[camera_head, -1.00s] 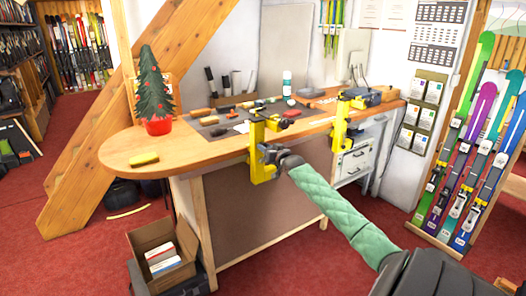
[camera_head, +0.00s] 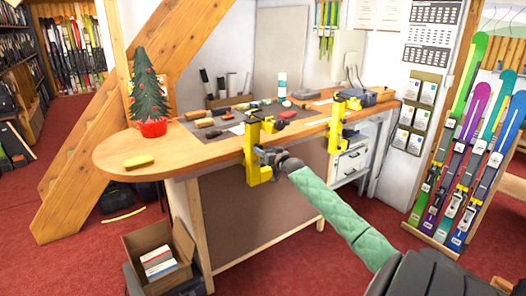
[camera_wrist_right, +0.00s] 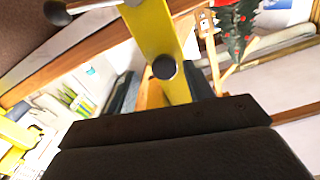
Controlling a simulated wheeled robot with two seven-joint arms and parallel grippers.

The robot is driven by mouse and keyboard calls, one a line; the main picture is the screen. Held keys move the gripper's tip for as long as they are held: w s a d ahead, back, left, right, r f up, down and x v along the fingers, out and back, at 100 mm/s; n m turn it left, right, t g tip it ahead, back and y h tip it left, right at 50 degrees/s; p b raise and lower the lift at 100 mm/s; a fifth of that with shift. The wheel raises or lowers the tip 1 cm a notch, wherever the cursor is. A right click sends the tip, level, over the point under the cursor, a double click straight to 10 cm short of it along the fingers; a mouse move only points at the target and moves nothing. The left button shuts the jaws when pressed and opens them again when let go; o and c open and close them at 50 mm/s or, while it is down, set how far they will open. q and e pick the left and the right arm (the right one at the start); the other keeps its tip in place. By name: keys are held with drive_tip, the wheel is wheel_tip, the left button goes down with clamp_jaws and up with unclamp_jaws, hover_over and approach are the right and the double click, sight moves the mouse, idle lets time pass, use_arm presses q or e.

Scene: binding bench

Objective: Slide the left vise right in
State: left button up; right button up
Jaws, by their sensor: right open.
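The left vise (camera_head: 252,150) is a yellow clamp on the front edge of the wooden bench, with black parts on top and a lower part hanging below the edge. My right gripper (camera_head: 270,157) is at its lower part, at the right side, and hides some of it. In the right wrist view the vise's yellow bar (camera_wrist_right: 160,35), with a dark round knob, runs down toward my open right gripper (camera_wrist_right: 163,92). Dark finger shapes show on both sides of the bar; whether they touch it I cannot tell. My left gripper is out of view.
The bench (camera_head: 120,153) carries a second yellow vise (camera_head: 336,125) to the right, a small tree in a red pot (camera_head: 151,105), a yellow block (camera_head: 139,162) and tools. Skis (camera_head: 470,150) stand at the right.

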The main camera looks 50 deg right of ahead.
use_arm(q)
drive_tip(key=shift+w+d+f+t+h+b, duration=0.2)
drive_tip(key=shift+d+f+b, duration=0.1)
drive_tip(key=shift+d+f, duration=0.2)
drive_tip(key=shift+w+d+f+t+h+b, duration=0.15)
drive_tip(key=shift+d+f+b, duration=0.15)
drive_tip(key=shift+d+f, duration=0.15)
use_arm(e)
drive_tip(key=v, duration=0.6)
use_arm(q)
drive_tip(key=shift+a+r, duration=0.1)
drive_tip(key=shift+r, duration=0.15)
use_arm(e)
drive_tip(key=shift+s+d, duration=0.15)
drive_tip(key=shift+f, duration=0.1)
